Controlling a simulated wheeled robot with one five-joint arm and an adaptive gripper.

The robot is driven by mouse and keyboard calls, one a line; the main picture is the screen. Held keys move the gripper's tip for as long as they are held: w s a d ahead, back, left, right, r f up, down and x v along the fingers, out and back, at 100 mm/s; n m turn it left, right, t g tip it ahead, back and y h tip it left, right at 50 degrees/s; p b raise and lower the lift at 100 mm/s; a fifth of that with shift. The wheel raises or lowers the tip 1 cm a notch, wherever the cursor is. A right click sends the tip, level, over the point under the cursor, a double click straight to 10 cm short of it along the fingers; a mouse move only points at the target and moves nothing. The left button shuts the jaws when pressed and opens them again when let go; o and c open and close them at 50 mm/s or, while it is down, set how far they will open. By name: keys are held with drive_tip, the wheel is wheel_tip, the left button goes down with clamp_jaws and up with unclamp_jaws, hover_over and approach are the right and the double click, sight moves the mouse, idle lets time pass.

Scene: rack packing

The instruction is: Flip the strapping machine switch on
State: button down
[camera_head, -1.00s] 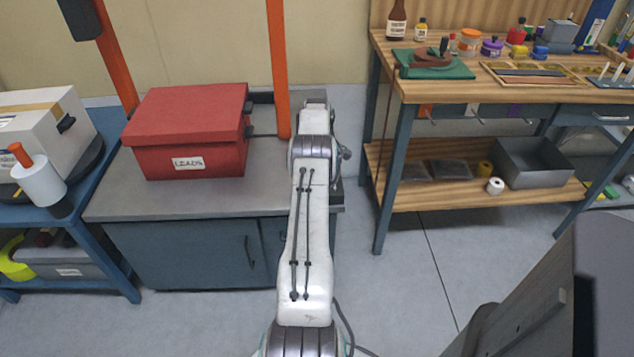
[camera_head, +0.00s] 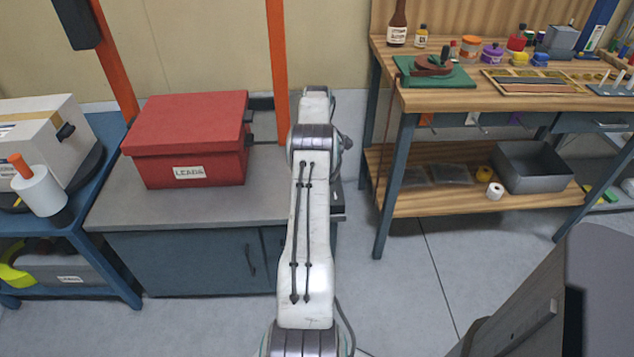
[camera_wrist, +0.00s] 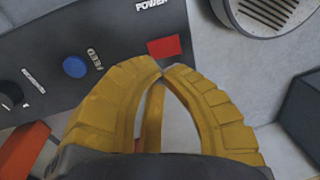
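The strapping machine's dark control panel (camera_wrist: 110,35) fills the upper left of the wrist view. A red switch (camera_wrist: 164,47) sits near its edge, close to the white word POWER. My gripper (camera_wrist: 166,70) has yellow fingers with their tips together and nothing between them. The tips appear just below the red switch in the picture; I cannot tell whether they touch it. In the head view the strapping machine is a grey-topped cabinet (camera_head: 110,208) with an orange arch (camera_head: 278,70). My arm hides the gripper and the panel there.
A blue button (camera_wrist: 75,66) beside the word FEED and a black knob (camera_wrist: 11,90) are also on the panel. A red box (camera_head: 187,140) stands on the machine top. A wooden workbench (camera_head: 440,98) is to the right, a blue cart (camera_head: 70,245) to the left.

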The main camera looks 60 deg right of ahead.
wheel_tip(320, 180, up, 8)
drive_tip(key=p, duration=0.3)
drive_tip(key=shift+w+d, duration=0.2)
drive_tip(key=shift+d, duration=0.15)
